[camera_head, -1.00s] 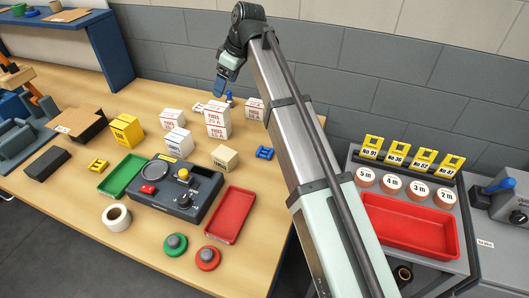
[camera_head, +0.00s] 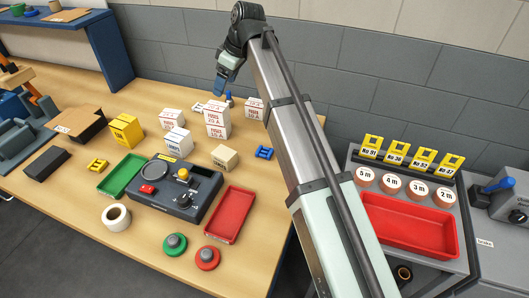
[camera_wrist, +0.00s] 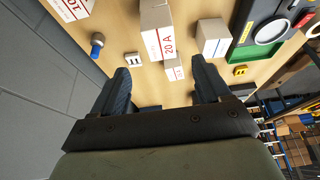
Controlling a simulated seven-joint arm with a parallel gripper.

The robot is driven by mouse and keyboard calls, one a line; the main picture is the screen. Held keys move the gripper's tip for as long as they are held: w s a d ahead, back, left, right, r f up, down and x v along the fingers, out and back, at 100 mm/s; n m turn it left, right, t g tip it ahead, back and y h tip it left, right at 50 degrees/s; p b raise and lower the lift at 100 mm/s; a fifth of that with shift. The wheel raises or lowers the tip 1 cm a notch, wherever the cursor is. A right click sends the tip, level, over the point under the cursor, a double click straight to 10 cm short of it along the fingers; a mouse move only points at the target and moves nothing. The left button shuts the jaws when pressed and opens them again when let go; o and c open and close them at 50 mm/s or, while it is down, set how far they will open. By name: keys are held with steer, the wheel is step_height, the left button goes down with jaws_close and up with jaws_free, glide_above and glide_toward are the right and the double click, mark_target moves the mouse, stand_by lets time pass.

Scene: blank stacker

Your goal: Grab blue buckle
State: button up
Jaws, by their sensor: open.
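The blue buckle (camera_head: 264,153) lies flat on the wooden table, right of a cream box (camera_head: 224,158), near the table's right side. I cannot make it out in the wrist view. My gripper (camera_head: 219,88) hangs above the back of the table, up and left of the blue buckle and well apart from it. In the wrist view my gripper (camera_wrist: 160,65) has its two dark fingers spread, with nothing held between them. A yellow buckle (camera_head: 98,165) lies at the left, and a white buckle (camera_wrist: 132,59) shows in the wrist view.
White boxes (camera_head: 217,118) stand between my gripper and the table's middle. A small blue-topped object (camera_head: 229,97) stands near the back edge. A red tray (camera_head: 230,215) and a dark control box (camera_head: 172,190) lie in front. A grey wall (camera_head: 180,50) rises behind.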

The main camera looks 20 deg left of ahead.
steer(key=w+d+f+m, duration=0.2)
steer(key=w+d, duration=0.2)
steer(key=d, duration=0.6)
steer(key=n, duration=0.2)
glide_above(264, 150)
steer(key=d, duration=0.5)
step_height(264, 150, down, 5)
steer(key=shift+x, duration=6.15)
